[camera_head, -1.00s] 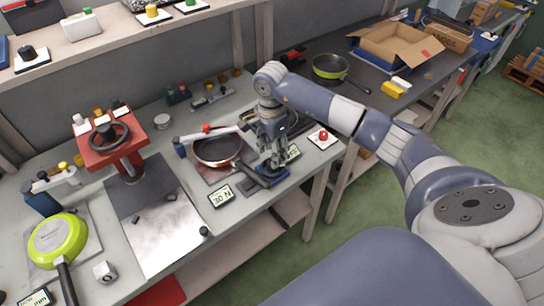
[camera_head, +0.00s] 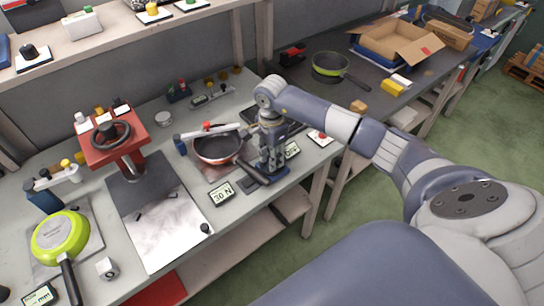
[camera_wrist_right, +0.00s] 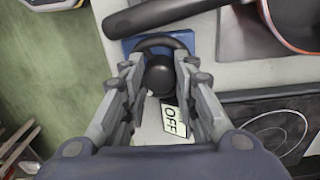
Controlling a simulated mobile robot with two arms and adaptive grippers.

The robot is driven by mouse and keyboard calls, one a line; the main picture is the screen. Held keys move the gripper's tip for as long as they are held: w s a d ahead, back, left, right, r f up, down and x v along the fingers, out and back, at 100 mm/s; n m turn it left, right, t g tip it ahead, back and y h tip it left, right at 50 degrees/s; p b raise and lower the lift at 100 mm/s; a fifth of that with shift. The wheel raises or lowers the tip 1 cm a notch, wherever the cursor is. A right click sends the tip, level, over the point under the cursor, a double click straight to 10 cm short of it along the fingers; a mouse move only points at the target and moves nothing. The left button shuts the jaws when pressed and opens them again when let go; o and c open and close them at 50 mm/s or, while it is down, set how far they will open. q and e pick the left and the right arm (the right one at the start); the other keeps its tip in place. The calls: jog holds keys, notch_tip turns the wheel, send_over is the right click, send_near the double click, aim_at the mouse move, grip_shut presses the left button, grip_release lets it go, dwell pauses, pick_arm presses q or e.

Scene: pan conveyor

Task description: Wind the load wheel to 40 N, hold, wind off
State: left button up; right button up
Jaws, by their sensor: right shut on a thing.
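The load wheel shows in the right wrist view as a black rim (camera_wrist_right: 165,39) with a round hub on a blue base (camera_wrist_right: 203,30). My right gripper (camera_wrist_right: 159,72) is shut on the wheel's hub, one finger on each side. In the head view my right gripper (camera_head: 268,174) points down at the bench's front edge and mostly hides the wheel. A dark pan with a red-orange outside (camera_head: 217,149) sits left of the gripper. My left gripper is not in view.
A small OFF display (camera_wrist_right: 175,121) lies close to the fingers. A red press with a black wheel (camera_head: 113,140) and a green pan (camera_head: 60,236) stand to the left. A second bench with a cardboard box (camera_head: 393,46) is behind my right arm.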

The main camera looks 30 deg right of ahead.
jog(key=shift+f+m+b, duration=0.15)
jog(key=shift+m+b, duration=0.75)
jog(key=m+b, duration=0.1)
jog(key=m, duration=0.2)
jog(key=shift+r, duration=0.2)
jog(key=o, duration=1.1)
notch_tip(320, 180, up, 12)
jog(key=shift+w, duration=0.1)
